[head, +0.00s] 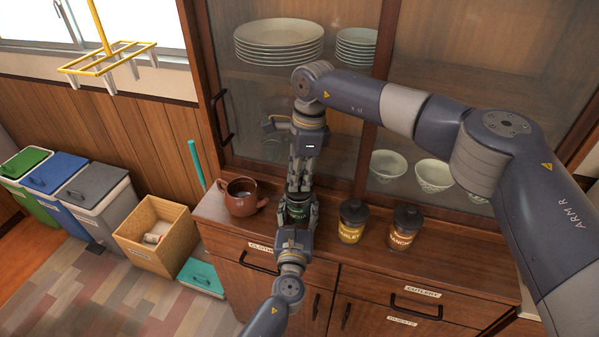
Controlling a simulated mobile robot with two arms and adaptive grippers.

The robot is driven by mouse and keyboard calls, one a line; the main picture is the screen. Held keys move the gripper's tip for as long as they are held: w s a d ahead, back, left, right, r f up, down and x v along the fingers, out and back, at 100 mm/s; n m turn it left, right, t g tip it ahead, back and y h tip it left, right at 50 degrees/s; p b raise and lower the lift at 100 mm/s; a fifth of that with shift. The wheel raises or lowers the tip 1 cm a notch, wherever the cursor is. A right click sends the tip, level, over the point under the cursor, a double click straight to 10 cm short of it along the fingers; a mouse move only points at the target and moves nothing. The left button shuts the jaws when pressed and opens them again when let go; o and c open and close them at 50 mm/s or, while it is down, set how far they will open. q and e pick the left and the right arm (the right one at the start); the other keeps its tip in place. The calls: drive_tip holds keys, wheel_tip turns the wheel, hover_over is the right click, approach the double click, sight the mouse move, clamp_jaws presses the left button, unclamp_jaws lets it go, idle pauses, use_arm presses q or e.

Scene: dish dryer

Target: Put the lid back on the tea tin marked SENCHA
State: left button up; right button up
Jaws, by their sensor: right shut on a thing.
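A green tea tin (298,212) stands upright on the wooden cabinet top, its label mostly hidden by my fingers, so I cannot read its name. My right gripper (299,189) points down over it, shut on a dark lid at the tin's top. Whether the lid is seated or just above the rim I cannot tell. My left gripper (298,222) reaches in from the front, with its fingers on both sides of the green tin. Whether they press on it is not clear.
A brown teapot (243,203) stands left. The glass-fronted cupboard (345,130) with plates and bowls rises close behind.

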drive_tip(key=shift+f, duration=0.6)
idle(0.5)
drive_tip(key=o, duration=0.9)
drive_tip(key=r, duration=0.4)
drive_tip(key=d+r, duration=0.1)
drive_tip(key=r, duration=0.7)
drive_tip(key=shift+w+d, duration=0.15)
use_arm(q)
drive_tip(key=o, duration=1.6)
use_arm(e)
drive_tip(key=shift+f, duration=0.1)
